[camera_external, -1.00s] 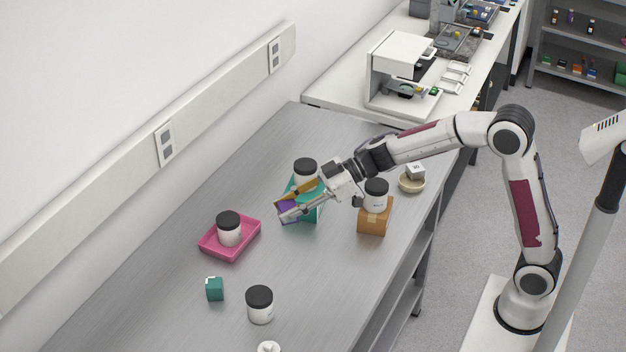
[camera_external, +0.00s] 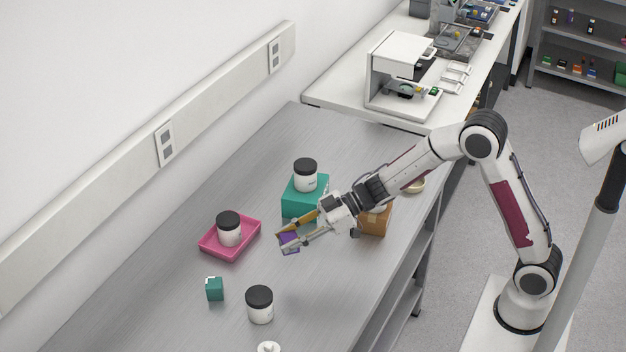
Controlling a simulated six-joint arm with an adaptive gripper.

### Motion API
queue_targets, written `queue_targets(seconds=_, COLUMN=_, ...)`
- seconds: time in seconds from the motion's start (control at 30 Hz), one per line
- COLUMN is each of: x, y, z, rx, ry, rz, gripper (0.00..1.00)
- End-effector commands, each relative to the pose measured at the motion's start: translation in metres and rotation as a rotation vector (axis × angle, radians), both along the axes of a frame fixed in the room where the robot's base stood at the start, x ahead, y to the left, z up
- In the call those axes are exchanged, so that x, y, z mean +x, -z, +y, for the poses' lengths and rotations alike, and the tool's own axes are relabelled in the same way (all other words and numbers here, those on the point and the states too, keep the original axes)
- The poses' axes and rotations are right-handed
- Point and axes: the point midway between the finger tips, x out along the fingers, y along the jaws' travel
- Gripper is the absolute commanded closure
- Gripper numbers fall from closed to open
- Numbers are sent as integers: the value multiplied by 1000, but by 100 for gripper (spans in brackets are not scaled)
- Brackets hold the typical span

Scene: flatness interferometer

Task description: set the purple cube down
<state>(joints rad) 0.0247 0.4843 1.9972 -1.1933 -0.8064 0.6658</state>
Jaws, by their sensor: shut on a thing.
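The purple cube (camera_external: 289,243) is between the fingers of my gripper (camera_external: 287,242), which is shut on it. The fingers cover part of the cube. It is low over the grey metal table (camera_external: 180,260), in front of the teal box and right of the pink tray. I cannot tell whether the cube touches the table.
A white jar (camera_external: 305,177) stands on the teal box (camera_external: 300,204). Another jar (camera_external: 229,230) stands in the pink tray (camera_external: 238,257). An orange box (camera_external: 374,223) is partly behind my arm. A small teal cube (camera_external: 214,289) and a jar (camera_external: 260,309) stand nearer the front.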

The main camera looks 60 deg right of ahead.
Motion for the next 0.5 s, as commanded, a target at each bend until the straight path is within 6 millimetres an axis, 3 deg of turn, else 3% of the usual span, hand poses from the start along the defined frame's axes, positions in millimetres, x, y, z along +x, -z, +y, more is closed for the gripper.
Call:
queue_targets(seconds=0.27, x=0, y=5, z=0, rx=1, ry=-1, rz=1, gripper=94)
queue_targets(seconds=0.5, x=0, y=33, z=0, rx=1, ry=0, rz=4, gripper=94)
